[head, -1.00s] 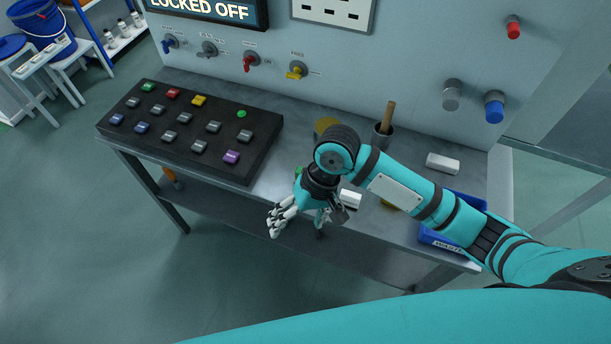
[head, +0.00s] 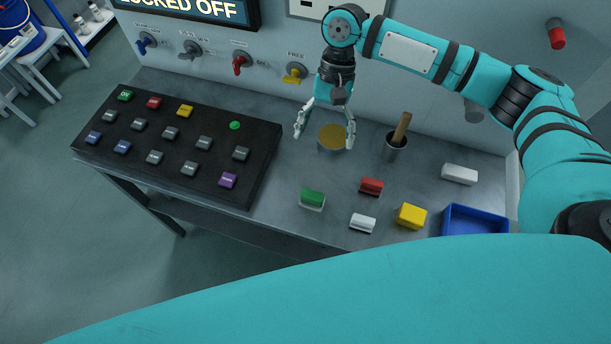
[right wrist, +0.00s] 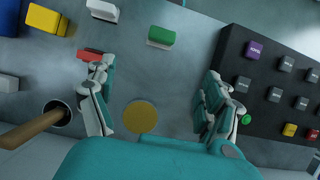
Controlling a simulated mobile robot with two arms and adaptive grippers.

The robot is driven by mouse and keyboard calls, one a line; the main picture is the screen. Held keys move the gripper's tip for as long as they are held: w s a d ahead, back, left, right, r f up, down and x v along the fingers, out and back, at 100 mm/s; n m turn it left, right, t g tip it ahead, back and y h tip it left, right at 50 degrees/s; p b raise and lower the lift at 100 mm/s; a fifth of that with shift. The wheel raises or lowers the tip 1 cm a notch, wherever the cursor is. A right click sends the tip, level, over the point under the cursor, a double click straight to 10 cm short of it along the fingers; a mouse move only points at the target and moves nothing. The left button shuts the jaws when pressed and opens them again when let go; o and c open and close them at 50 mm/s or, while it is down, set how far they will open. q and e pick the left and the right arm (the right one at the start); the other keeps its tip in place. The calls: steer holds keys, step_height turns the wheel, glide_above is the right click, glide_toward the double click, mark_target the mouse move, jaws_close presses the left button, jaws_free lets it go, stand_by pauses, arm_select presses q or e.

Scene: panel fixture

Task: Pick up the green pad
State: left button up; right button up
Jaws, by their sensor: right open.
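The green pad (head: 312,197) is a small green block with a white base. It lies on the grey bench (head: 270,212) near its front edge, right of the black button panel. In the right wrist view the green pad (right wrist: 162,36) shows at the top, ahead of and between the fingers. My right gripper (head: 325,137) is open and empty, raised over the back of the bench, behind the pad and apart from it. It also shows in the right wrist view (right wrist: 155,110), with its two fingers wide apart. My left gripper is not in view.
Near the pad lie a white block (head: 362,223), a red block (head: 371,186) and a yellow block (head: 411,216). A blue tray (head: 478,220) is at right. A cup (head: 394,150) with a wooden handle and a round yellow-topped item (head: 332,138) stand behind. The button panel (head: 215,165) is at left.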

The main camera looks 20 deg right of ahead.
steer(key=p, duration=0.2)
glide_toward(313, 193)
step_height(313, 193, down, 2)
steer(key=x, duration=0.3)
steer(key=shift+s+d+f, duration=0.1)
steer(key=shift+d, duration=0.05)
steer(key=shift+s+f, duration=0.2)
steer(key=shift+f, duration=0.3)
steer(key=shift+s+a+f+p, duration=0.15)
steer(key=shift+a+f+p, duration=0.1)
steer(key=shift+p, duration=0.15)
steer(key=x, duration=0.1)
steer(key=p+x, duration=0.1)
steer(key=x, duration=0.1)
steer(key=shift+s+a+f, duration=0.2)
steer(key=shift+a, duration=0.15)
steer(key=shift+s+a+f, duration=0.1)
steer(key=shift+f, duration=0.35)
steer(key=c, duration=1.3)
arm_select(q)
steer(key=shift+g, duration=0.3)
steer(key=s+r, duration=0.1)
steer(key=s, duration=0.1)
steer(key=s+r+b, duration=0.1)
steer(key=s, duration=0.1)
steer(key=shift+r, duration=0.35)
arm_select(e)
step_height(313, 193, up, 10)
steer(key=shift+r, duration=0.1)
